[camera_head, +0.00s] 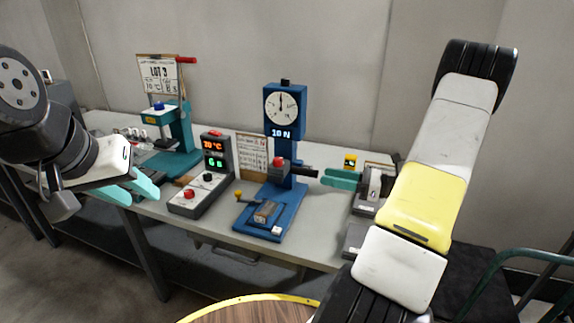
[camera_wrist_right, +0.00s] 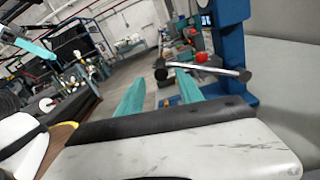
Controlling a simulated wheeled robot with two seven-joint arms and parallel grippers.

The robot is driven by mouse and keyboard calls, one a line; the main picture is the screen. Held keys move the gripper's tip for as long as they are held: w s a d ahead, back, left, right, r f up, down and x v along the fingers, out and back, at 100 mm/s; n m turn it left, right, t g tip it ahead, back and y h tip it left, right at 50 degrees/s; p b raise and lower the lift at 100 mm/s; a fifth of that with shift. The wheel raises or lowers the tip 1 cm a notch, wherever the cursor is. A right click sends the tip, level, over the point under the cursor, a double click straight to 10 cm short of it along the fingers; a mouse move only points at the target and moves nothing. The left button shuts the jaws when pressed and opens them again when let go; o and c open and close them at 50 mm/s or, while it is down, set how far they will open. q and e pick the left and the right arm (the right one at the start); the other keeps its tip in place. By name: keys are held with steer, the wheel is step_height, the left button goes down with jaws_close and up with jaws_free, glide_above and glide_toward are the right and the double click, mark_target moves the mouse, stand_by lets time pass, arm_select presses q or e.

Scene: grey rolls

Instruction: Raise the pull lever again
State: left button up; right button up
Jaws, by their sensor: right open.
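A blue test stand (camera_head: 287,133) with a round dial and a "10 N" display stands on the table. A lever with a black grip (camera_head: 303,172) sticks out to the right from its column, beside a red knob (camera_head: 278,162). In the right wrist view the lever is a metal bar (camera_wrist_right: 205,68) with black ends, roughly level, before the blue column. My right gripper (camera_head: 340,179) is open, just right of the grip; its teal fingers also show in the wrist view (camera_wrist_right: 160,88), apart and empty. My left gripper (camera_head: 132,187) is open and empty at the table's front left.
A teal press (camera_head: 181,130) with a red-tipped lever (camera_head: 186,60) stands at the back left. A control box (camera_head: 205,190) with red and green readouts sits between. A grey device (camera_head: 374,185) lies close below and right of my right gripper. A round wooden top (camera_head: 255,312) is in front.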

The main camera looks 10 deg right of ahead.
mark_target(295, 169)
steer(key=shift+x, duration=3.95)
steer(key=shift+d, duration=0.1)
jaws_close()
